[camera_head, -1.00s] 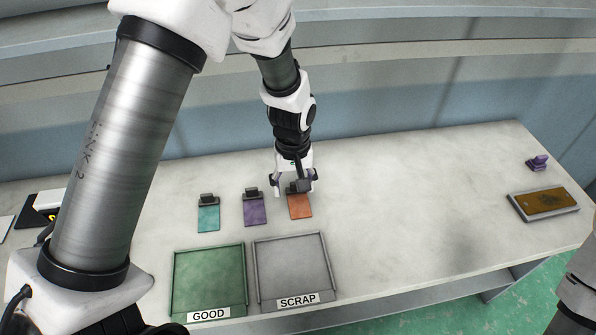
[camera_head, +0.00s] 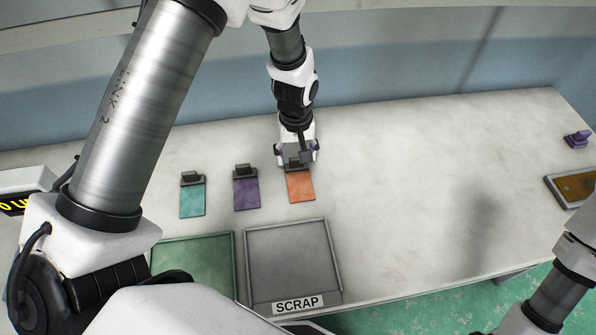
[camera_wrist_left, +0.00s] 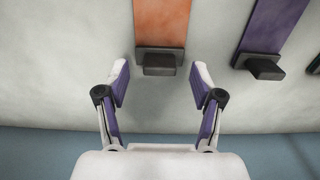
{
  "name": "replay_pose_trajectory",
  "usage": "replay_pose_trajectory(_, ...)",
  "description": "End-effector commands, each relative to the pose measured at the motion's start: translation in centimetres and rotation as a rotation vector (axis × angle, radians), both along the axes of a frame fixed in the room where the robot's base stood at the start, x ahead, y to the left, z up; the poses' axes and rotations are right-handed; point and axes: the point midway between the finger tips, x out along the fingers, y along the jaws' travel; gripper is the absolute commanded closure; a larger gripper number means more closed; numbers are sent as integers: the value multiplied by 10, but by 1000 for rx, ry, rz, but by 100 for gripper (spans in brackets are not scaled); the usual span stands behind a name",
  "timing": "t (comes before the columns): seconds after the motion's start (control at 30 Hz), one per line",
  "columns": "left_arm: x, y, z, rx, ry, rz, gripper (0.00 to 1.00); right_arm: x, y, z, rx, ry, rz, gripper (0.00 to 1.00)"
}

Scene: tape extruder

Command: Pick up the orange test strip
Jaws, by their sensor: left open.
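The orange test strip (camera_head: 300,187) lies flat on the table, its dark block-shaped grip at the far end. In the left wrist view the orange strip (camera_wrist_left: 161,22) runs up out of the frame, and its dark grip (camera_wrist_left: 159,63) sits centred just ahead of the fingers. My left gripper (camera_head: 298,160) is at the far end of the strip; in the wrist view its purple-padded fingers (camera_wrist_left: 160,82) are spread on either side, apart from the grip.
A purple strip (camera_head: 246,193) and a teal strip (camera_head: 192,200) lie to the left. A green tray (camera_head: 240,262) and a grey SCRAP tray (camera_head: 335,255) are at the front. The table's right half is mostly clear; a brown-topped plate (camera_head: 577,187) and purple object (camera_head: 578,138) are at far right.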

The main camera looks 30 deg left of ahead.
Motion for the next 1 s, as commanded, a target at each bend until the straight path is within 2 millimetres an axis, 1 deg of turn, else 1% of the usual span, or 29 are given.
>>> replay_pose_trajectory(0.03,0,0,-8,0,5,0,33,0,0,6,0,0,0,100)
replay_pose_trajectory(0.1,0,0,-22,0,4,0,33,0,0,7,0,0,0,100)
replay_pose_trajectory(0.2,1,0,-33,0,1,0,33,0,0,8,0,0,0,100)
replay_pose_trajectory(0.4,1,0,-34,0,0,0,33,0,0,7,0,0,0,100)
replay_pose_trajectory(0.47,1,0,-34,0,0,0,55,0,0,7,0,0,0,100)
replay_pose_trajectory(0.5,1,0,-34,0,0,0,69,0,0,7,0,0,0,100)
replay_pose_trajectory(0.53,1,0,-34,0,0,0,79,0,0,7,0,0,0,100)
replay_pose_trajectory(0.57,1,0,-34,0,0,0,90,0,0,7,0,0,0,100)
replay_pose_trajectory(0.6,1,0,-34,0,0,0,97,0,0,7,0,0,0,100)
replay_pose_trajectory(1.0,1,0,-31,0,0,0,98,0,0,6,0,0,0,100)
